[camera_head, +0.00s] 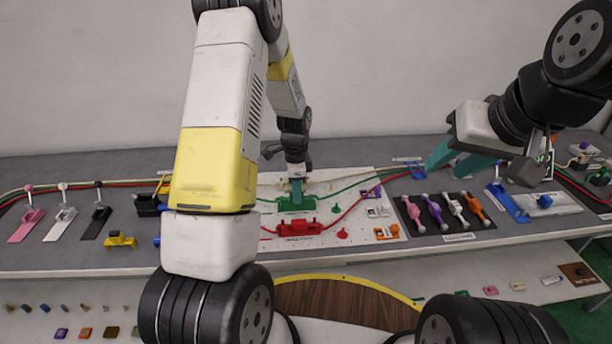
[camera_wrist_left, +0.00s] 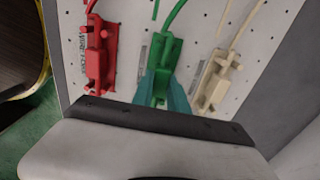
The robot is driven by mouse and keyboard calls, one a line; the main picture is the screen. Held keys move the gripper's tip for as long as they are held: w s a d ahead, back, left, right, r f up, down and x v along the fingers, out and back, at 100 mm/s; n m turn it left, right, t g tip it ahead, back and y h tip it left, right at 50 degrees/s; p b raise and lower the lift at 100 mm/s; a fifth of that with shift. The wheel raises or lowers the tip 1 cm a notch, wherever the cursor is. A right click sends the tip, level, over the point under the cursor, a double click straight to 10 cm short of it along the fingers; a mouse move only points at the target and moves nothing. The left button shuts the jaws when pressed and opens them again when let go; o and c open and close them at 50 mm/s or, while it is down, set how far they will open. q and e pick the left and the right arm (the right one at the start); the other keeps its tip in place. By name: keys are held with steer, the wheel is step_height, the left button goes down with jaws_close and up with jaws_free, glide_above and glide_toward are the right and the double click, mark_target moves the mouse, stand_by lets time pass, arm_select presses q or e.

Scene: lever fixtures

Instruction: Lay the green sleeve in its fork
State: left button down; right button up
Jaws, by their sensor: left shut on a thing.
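The green fork (camera_head: 297,204) stands on the white perforated board (camera_head: 345,210), and it also shows in the wrist view (camera_wrist_left: 170,48). A green cable (camera_head: 345,187) runs right from it; the cable (camera_wrist_left: 176,14) enters from the top in the wrist view. My left gripper (camera_head: 296,187) points down at the fork, its teal fingers (camera_wrist_left: 162,98) shut around the green sleeve (camera_wrist_left: 159,84). The sleeve is at the fork, mostly covered by the fingers; I cannot tell whether it rests in it. My right gripper (camera_head: 458,160) is open and empty above the table's right part.
A red fork (camera_head: 300,228) with a red cable is in front of the green one. A cream fork (camera_wrist_left: 214,82) is beside it in the wrist view. Colored levers (camera_head: 66,210) stand left; several colored clips lie on a dark mat (camera_head: 445,212) at right.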

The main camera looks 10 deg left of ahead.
arm_select(q)
steer(key=shift+f, duration=0.4)
steer(key=shift+f, duration=0.35)
stand_by(0.3)
steer(key=c, duration=1.2)
jaws_free()
steer(key=shift+c, duration=0.2)
steer(key=shift+o, duration=0.3)
steer(key=o, duration=0.4)
steer(key=shift+o, duration=0.2)
